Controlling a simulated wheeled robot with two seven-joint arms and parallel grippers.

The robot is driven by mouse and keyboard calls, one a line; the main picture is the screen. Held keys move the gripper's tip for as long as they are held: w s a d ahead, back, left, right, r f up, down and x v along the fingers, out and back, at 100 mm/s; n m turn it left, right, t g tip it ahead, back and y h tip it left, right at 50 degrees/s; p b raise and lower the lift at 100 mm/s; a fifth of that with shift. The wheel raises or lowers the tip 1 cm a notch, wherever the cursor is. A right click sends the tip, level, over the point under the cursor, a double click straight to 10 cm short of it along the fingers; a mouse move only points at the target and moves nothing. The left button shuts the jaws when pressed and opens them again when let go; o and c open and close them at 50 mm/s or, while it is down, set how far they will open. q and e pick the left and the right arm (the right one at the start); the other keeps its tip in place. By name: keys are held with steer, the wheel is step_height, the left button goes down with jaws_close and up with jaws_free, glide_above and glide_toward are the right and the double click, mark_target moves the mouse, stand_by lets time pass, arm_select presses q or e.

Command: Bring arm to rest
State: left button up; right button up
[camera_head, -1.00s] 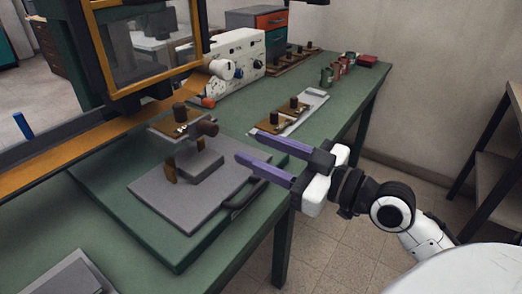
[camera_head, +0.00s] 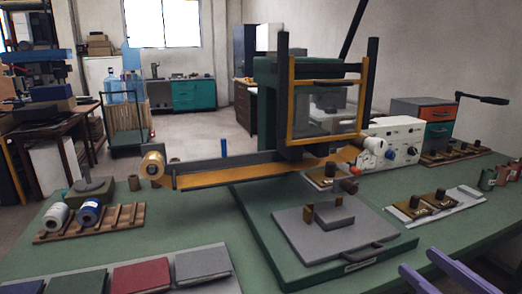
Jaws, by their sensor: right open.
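My right gripper (camera_head: 416,260) shows at the bottom right corner, with only its two purple fingers in the picture. The fingers are apart, with nothing between them. They lie to the right of the press's grey base plate (camera_head: 300,240) and do not touch it. The rest of the right arm is outside the picture. My left gripper is not in view.
A green press (camera_head: 270,100) with an orange-framed guard stands on the green table (camera_head: 215,205). Velvet-coloured covers (camera_head: 142,275) lie front left, spools (camera_head: 88,211) sit on a wooden rack, and a tray (camera_head: 450,212) holds brass pieces.

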step_height(320, 180, down, 21)
steer(key=s+a+m+g+h, duration=0.2)
steer(key=m+g+h, duration=0.1)
steer(key=g, duration=0.1)
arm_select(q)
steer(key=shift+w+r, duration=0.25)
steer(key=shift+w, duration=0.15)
arm_select(e)
steer(key=s+a+f+g, duration=0.2)
steer(key=s+a+f, duration=0.3)
steer(key=f, duration=0.4)
steer(key=s+a+f+g, duration=0.2)
steer(key=s+a+f, duration=0.3)
steer(key=f, duration=0.4)
steer(key=shift+s, duration=0.8)
